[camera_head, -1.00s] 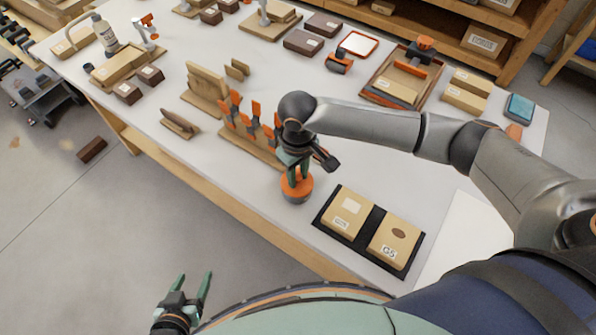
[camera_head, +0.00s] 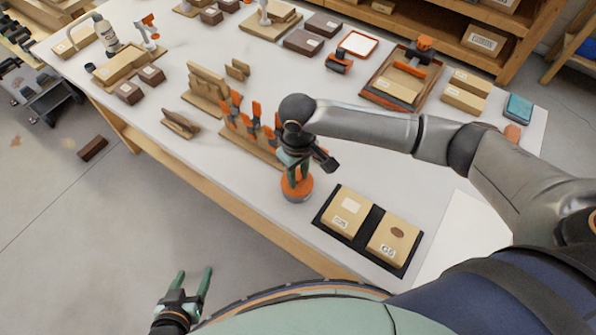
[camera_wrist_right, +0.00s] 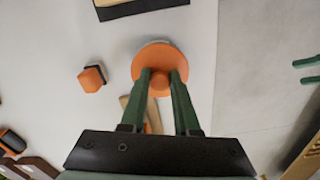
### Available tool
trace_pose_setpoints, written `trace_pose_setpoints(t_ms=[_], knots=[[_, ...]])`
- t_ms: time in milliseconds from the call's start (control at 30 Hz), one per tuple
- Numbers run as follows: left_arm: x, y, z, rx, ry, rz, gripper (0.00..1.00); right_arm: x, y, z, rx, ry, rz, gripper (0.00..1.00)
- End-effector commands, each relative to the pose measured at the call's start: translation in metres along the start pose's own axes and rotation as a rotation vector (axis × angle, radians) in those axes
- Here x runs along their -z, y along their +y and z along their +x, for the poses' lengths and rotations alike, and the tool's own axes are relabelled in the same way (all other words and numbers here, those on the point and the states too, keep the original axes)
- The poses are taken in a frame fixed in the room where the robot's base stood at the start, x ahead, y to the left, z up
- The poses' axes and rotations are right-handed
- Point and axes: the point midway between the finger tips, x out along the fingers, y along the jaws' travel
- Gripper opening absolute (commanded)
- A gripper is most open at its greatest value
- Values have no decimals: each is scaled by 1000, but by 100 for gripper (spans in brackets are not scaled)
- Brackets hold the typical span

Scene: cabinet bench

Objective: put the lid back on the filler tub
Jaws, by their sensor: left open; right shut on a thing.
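The orange lid (camera_wrist_right: 150,68), a round disc with a knob, shows in the right wrist view. My right gripper (camera_wrist_right: 160,76) is shut on its knob, one green finger on each side. In the head view the lid (camera_head: 303,187) is over the small grey filler tub (camera_head: 298,198), near the table's front edge, and my right gripper (camera_head: 297,173) comes down from above. The lid hides most of the tub, and I cannot tell whether it is fully seated. My left gripper (camera_head: 192,282) is open and empty, off the table at the front left.
A black tray (camera_head: 368,232) with two labelled boxes lies right of the tub. A wooden rack with orange clamps (camera_head: 246,122) stands behind it to the left. A small orange-topped block (camera_wrist_right: 92,78) shows in the wrist view.

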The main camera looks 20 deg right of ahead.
Motion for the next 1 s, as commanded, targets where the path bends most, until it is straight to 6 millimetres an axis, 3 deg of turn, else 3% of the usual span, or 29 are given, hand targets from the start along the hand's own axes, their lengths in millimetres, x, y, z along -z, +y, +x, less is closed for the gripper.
trace_pose_setpoints(t_ms=[467, 500, 767, 933, 1000], knots=[[1, 0, -1, 0, 0, 0, 66, 0, 0, 0, 0, 1, -1, 0], [1, 0, -1, 0, 0, 0, 66, 0, 0, 0, 0, 1, -1, 34], [1, 0, -1, 0, 0, 0, 66, 0, 0, 0, 0, 1, -1, 63], [1, 0, -1, 0, 0, 0, 66, 0, 0, 0, 0, 1, 0, 65], [1, 0, -1, 0, 0, 0, 66, 0, 0, 0, 0, 1, 0, 70]])
